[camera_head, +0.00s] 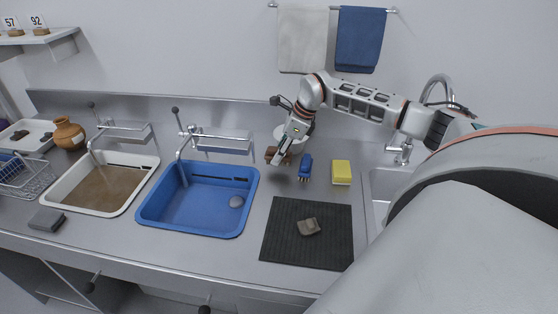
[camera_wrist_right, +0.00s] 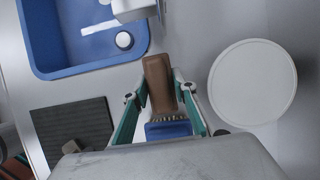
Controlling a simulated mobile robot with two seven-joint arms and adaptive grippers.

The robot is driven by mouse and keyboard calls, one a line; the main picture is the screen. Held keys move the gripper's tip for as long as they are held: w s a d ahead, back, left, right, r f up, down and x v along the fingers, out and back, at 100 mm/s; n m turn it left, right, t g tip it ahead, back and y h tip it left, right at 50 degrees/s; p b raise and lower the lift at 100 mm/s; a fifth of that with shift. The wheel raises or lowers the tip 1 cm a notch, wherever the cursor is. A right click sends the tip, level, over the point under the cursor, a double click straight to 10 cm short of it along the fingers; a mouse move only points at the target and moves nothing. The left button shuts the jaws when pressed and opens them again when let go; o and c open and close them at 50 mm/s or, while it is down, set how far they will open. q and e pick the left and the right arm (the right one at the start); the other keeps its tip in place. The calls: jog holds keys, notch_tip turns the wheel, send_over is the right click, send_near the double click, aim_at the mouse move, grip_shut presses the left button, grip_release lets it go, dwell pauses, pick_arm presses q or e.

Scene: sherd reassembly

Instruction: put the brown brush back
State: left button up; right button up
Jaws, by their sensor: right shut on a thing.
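The brown brush (camera_head: 271,154) is at the back of the metal counter, just right of the blue basin. My right gripper (camera_head: 282,155) is shut on it and partly hides it. In the right wrist view the brown brush (camera_wrist_right: 161,84) lies between the two fingers of my right gripper (camera_wrist_right: 160,100). I cannot tell whether the brush touches the counter. My left gripper is in neither view.
A blue brush (camera_head: 305,167) and a yellow sponge (camera_head: 341,173) stand right of the gripper. A white round lid or plate (camera_wrist_right: 252,82) is close by. The blue basin (camera_head: 150,213) is left; a dark mat (camera_head: 280,245) with a grey sherd (camera_head: 308,227) is in front.

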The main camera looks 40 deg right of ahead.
jog(key=shift+f, duration=1.4)
jog(key=o, duration=1.1)
jog(key=shift+f, duration=0.15)
jog(key=shift+c, duration=0.2)
jog(key=v, duration=1.2)
jog(key=shift+r, duration=0.25)
jog(key=shift+f, duration=0.1)
